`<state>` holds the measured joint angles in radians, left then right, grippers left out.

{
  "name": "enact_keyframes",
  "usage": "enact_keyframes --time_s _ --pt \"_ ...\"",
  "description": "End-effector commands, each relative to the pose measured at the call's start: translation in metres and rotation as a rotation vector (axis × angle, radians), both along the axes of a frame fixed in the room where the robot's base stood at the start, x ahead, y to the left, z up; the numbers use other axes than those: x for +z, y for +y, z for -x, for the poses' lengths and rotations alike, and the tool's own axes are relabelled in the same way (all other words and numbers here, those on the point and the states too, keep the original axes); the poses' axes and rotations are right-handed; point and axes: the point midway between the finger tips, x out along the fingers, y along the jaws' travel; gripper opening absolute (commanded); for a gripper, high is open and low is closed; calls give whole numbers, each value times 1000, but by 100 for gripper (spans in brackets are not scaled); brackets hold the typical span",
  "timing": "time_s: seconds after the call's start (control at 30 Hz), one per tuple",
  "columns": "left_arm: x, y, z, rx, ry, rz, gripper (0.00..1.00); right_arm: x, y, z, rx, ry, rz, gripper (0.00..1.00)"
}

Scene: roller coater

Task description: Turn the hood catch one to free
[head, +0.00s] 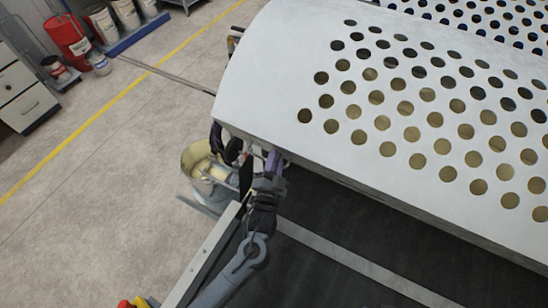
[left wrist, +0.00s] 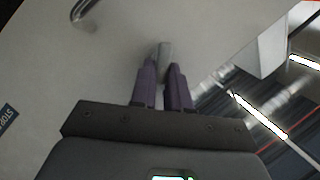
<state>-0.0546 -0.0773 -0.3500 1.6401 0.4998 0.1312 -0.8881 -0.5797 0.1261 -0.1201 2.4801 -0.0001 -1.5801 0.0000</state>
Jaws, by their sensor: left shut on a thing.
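The hood (head: 290,75) is a large white curved cover with rows of round holes. My left gripper (head: 275,160) reaches up to the hood's lower edge near its near left corner, and the hood hides its fingertips there. In the left wrist view, the purple fingers of my left gripper (left wrist: 164,68) are shut on a small grey metal piece, which looks like a hood catch (left wrist: 164,50), against a pale panel. Most of the catch is hidden between the fingers, so I cannot tell its turn position. My right gripper is not in view.
An open bucket (head: 197,162) stands on the floor left of my arm. A metal rail (head: 205,262) runs beside my forearm. A curved metal handle (left wrist: 83,8) sits on the panel. A red drum (head: 66,38) and a drawer cabinet (head: 25,95) stand far left.

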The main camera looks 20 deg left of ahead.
Motion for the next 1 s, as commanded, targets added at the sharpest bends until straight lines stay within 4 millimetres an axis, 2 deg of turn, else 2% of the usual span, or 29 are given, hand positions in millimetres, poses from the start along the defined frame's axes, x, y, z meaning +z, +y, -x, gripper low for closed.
enact_keyframes --time_s 0.6,1.0 --pt "-10 -5 -3 209 -67 -495 0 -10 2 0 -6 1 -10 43" --pt "-11 -5 -4 273 -87 -643 0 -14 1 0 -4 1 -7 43"
